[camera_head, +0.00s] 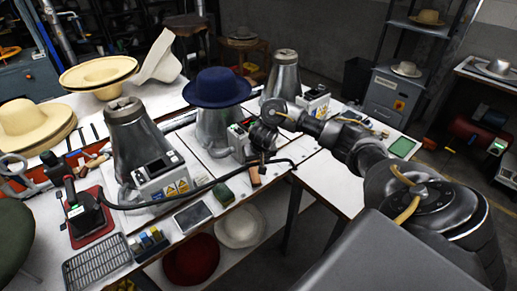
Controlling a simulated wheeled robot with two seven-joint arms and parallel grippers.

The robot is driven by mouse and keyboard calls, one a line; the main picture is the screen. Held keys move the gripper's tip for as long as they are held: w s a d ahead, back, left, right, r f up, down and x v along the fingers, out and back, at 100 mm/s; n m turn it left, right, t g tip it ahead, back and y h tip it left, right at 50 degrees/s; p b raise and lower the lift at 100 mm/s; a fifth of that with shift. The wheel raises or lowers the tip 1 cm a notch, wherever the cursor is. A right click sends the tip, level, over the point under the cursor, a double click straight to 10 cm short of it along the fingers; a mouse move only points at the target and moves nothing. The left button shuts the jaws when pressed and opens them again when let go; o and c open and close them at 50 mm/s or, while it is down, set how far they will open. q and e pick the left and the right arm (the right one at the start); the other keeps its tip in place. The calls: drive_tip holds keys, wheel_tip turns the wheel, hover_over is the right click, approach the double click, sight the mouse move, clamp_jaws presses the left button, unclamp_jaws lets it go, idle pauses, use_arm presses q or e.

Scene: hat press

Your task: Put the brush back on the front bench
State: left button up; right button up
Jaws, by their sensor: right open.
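My right gripper (262,158) hangs over the front edge of the white front bench (240,221), fingers down. It is open. Just below its fingertips is a small brown wooden piece (256,176), which looks like the brush. It is partly covered by a black cable, and I cannot tell whether the fingers touch it. A green block (223,195) lies on the bench to its left. My left gripper is not in view.
Metal hat presses (139,142) stand along the bench, one bearing a blue hat (216,88). A black steamer (86,217), a wire rack (97,264) and a dark flat tray (192,216) crowd the left end. A black hose (180,192) crosses the front. Bare white bench shows at right (333,184).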

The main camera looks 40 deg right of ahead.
use_arm(q)
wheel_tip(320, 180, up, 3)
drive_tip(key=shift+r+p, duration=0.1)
drive_tip(key=shift+p, duration=0.95)
use_arm(e)
drive_tip(key=v, duration=0.4)
drive_tip(key=shift+s+r, duration=0.1)
drive_tip(key=shift+s, duration=0.05)
